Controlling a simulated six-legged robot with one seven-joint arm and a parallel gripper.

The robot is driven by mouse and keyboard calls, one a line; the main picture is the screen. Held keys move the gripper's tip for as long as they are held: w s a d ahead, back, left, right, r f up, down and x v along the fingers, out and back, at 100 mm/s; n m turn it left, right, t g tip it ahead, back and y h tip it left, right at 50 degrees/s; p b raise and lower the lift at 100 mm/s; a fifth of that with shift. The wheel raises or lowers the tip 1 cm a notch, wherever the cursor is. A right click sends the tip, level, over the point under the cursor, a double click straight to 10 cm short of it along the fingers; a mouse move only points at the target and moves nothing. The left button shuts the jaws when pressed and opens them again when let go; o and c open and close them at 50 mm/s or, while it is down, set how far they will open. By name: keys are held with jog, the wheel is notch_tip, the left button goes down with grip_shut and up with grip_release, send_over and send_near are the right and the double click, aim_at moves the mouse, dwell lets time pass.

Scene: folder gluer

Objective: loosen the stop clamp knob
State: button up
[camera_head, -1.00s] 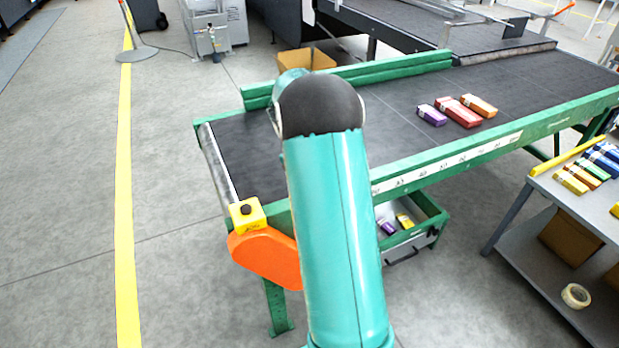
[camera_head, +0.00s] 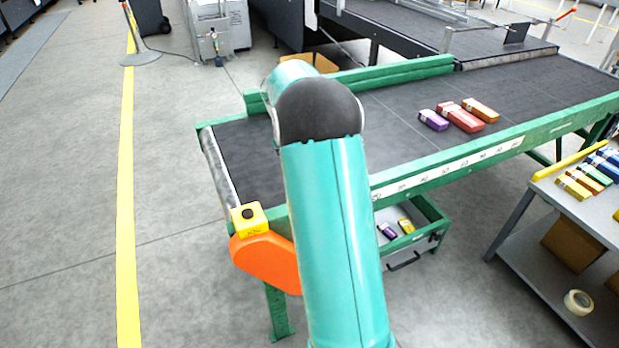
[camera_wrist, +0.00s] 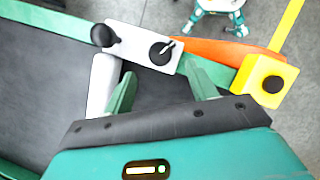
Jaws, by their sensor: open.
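In the wrist view a pale grey plate (camera_wrist: 135,45) lies along the green conveyor rail. On it are a round black knob with a light pointer mark (camera_wrist: 166,48) and, at its left end, a black ball-shaped handle (camera_wrist: 104,36). I cannot tell for certain which is the stop clamp knob. A pale bar (camera_wrist: 102,84) runs from the plate over the dark belt. My gripper (camera_wrist: 159,70) is open and empty, its green fingers spread below the plate, with the pointer-marked knob ahead between them. In the head view my arm hides the clamp.
A yellow box with a black button (camera_head: 248,218) and an orange guard (camera_head: 266,262) sit at the conveyor's near corner. Small cartons (camera_head: 460,117) lie on the belt (camera_head: 400,120). A drawer (camera_head: 432,240) hangs below; a side table (camera_head: 560,195) stands right.

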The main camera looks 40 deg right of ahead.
jog(key=v, duration=0.7)
jog(key=shift+w+r, duration=0.2)
jog(key=shift+r, duration=0.1)
jog(key=s+a+r+m+t, duration=0.15)
jog(key=s+a+r, duration=0.25)
jog(key=a, duration=0.5)
jog(key=s+a+r+t, duration=0.3)
jog(key=s+a+r, duration=0.2)
jog(key=a, duration=0.4)
jog(key=s+a+f+t, duration=0.2)
jog(key=s+a, duration=0.4)
jog(key=s, duration=0.1)
jog(key=s+a+f+m+t+y, duration=0.1)
jog(key=s+a+f+t, duration=0.1)
jog(key=s+a, duration=0.3)
jog(key=shift+s+a+t, duration=0.35)
jog(key=shift+s+t, duration=0.3)
jog(key=shift+s, duration=0.3)
